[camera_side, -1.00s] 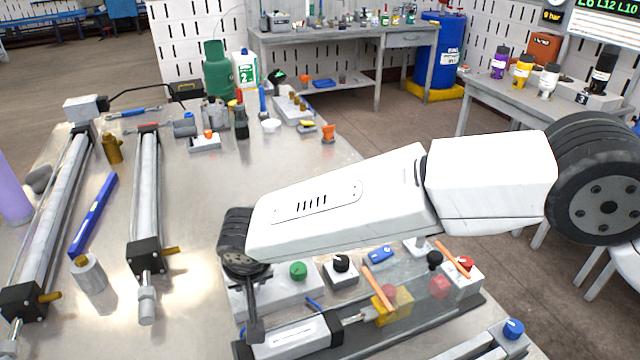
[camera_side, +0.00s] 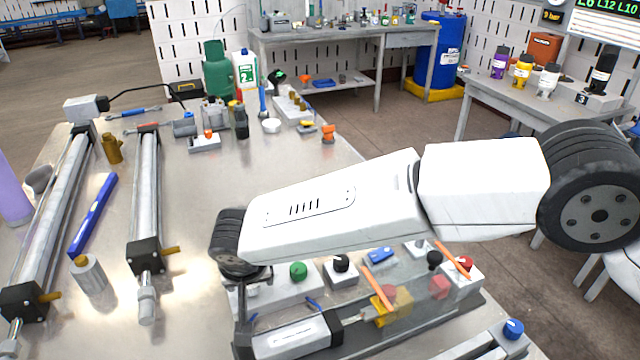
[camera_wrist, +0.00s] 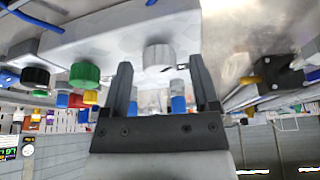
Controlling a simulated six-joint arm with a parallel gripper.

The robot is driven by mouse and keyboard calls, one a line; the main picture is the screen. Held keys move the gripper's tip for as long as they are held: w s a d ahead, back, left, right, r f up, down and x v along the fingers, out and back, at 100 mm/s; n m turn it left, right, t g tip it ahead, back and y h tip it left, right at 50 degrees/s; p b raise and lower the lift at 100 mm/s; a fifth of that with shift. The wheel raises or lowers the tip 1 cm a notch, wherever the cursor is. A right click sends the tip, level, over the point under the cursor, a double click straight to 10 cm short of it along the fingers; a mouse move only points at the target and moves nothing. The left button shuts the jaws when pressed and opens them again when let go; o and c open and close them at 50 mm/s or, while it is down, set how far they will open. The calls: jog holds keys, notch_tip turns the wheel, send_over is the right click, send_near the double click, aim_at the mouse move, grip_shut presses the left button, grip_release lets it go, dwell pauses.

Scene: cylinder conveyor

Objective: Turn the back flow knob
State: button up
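A pale grey knob (camera_wrist: 159,57) sits on the light housing (camera_wrist: 110,32) in the wrist view. It stands between the two fingertips of my gripper (camera_wrist: 160,66), with a visible gap on each side. My gripper is open and empty. No label shows whether this is the back flow knob. A green knob (camera_wrist: 85,74) and a black knob (camera_wrist: 36,77) are to its left. In the side view, the green knob (camera_side: 298,271) and black knob (camera_side: 341,263) stand right of my wrist. My arm hides the grey knob there.
A white cylinder unit (camera_side: 290,340) lies at the front. A clear guard with orange strips (camera_side: 377,288) and a red knob (camera_side: 465,263) are to the right. Long cylinders (camera_side: 146,195) and a blue bar (camera_side: 93,214) lie left. The table between is clear.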

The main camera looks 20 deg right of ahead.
jog(key=shift+r, duration=0.1)
jog(key=v, duration=0.7)
jog(key=shift+s+r, duration=0.2)
jog(key=shift+r, duration=0.05)
dwell(0.4)
